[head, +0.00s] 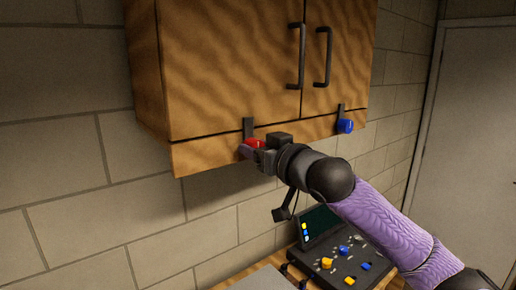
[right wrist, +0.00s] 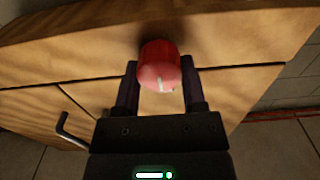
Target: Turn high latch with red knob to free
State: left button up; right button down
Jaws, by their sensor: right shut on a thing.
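The red knob (head: 256,143) sits on the lower rail of the wooden wall cabinet (head: 223,60), under its left door. My right gripper (head: 254,148) reaches up from the lower right and is shut on the red knob. In the right wrist view the knob (right wrist: 160,66) shows between the two fingers, with a pale mark on its face. The latch bar cannot be made out there. My left gripper is not in view.
A second latch with a blue knob (head: 345,126) is on the rail to the right. Two dark door handles (head: 302,56) stand out from the doors. Below, a control box (head: 345,262) with colored knobs rests on a wooden surface. A door (head: 480,120) is at the right.

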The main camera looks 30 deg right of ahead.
jog(key=n+p, duration=0.5)
jog(key=n, duration=0.4)
jog(key=shift+a+r, duration=0.1)
jog(key=shift+a, duration=0.05)
jog(key=n+p, duration=0.2)
jog(key=n, duration=0.3)
jog(key=shift+f+n+p, duration=0.15)
jog(key=shift+n+p, duration=0.3)
jog(key=shift+n, duration=0.55)
jog(key=shift+f+n+p, duration=0.1)
jog(key=shift+n+p, duration=0.3)
jog(key=shift+n, duration=0.6)
jog(key=shift+c, duration=0.7)
grip_release()
